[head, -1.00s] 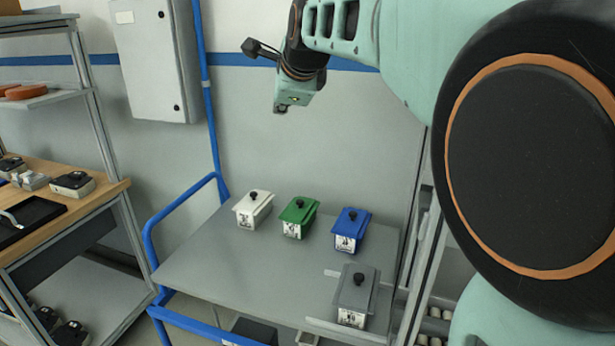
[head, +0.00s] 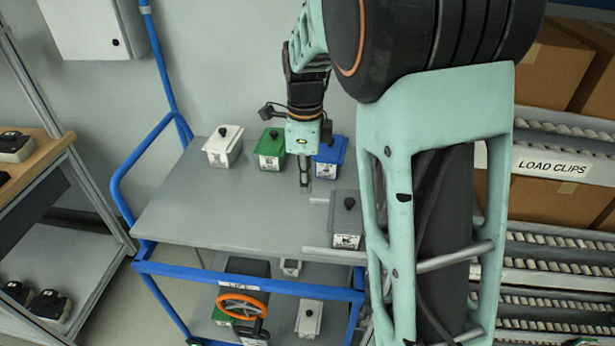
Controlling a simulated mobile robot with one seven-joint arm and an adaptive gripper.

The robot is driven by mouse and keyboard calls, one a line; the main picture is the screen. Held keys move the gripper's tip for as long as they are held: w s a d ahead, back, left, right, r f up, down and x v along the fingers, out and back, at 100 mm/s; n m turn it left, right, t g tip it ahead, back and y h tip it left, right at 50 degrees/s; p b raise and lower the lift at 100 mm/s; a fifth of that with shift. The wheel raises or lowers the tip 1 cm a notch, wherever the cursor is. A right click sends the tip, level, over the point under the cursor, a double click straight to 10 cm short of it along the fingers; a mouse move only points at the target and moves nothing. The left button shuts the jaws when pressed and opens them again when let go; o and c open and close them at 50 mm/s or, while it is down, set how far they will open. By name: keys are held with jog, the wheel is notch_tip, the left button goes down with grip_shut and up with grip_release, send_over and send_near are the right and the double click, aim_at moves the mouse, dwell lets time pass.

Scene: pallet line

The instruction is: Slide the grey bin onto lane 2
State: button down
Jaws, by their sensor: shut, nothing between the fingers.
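The grey bin (head: 347,216), with a black knob on its lid, sits at the right end of the grey cart top (head: 215,214). My arm partly covers its right side. My gripper (head: 304,181) points down, shut and empty, left of and behind the grey bin, in front of the blue bin (head: 329,160). The gripper and the grey bin look apart. Roller lanes (head: 565,249) lie at the right, partly behind my arm. One lane rail carries a "LOAD CLIPS" label (head: 549,166). No lane number is readable.
A white bin (head: 223,148) and a green bin (head: 270,152) stand along the back of the cart. Cardboard boxes (head: 556,62) rest on the upper right lanes. Blue cart rails (head: 245,282) edge the front and left. The cart top's left and middle are clear.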

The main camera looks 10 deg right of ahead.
aim_at(347, 219)
notch_tip(347, 219, down, 6)
jog(key=d, duration=0.1)
jog(key=s+d, duration=0.1)
jog(key=d, duration=0.1)
jog(key=shift+f+p, duration=0.15)
jog(key=shift+p, duration=0.15)
jog(key=shift+d+f, duration=0.1)
jog(key=shift+d, duration=0.3)
jog(key=shift+s, duration=0.1)
jog(key=s+d, duration=0.1)
jog(key=d, duration=0.2)
jog(key=s+d, duration=0.1)
jog(key=d, duration=0.2)
jog(key=s+d, duration=0.1)
jog(key=d, duration=0.2)
jog(key=shift+d, duration=0.2)
